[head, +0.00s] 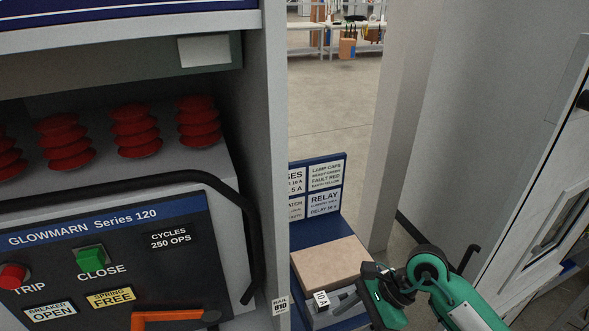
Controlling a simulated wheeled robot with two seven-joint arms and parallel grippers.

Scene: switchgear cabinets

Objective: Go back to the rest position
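My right arm, green and black, comes in at the bottom right. Its gripper (352,299) is at the lower middle, beside a cardboard-coloured block (330,263) and a small "10 A" label (321,299). The fingers are small and partly hidden, so I cannot tell whether they are open or shut, or whether they touch anything. My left gripper is not in view.
A breaker unit (110,225) with a black handle bar (258,255), red TRIP and green CLOSE buttons, and an orange lever (168,317) fills the left. A cabinet post (272,130) stands beside the blue labelled rack (318,188). A grey cabinet is at right; open floor (340,110) lies behind.

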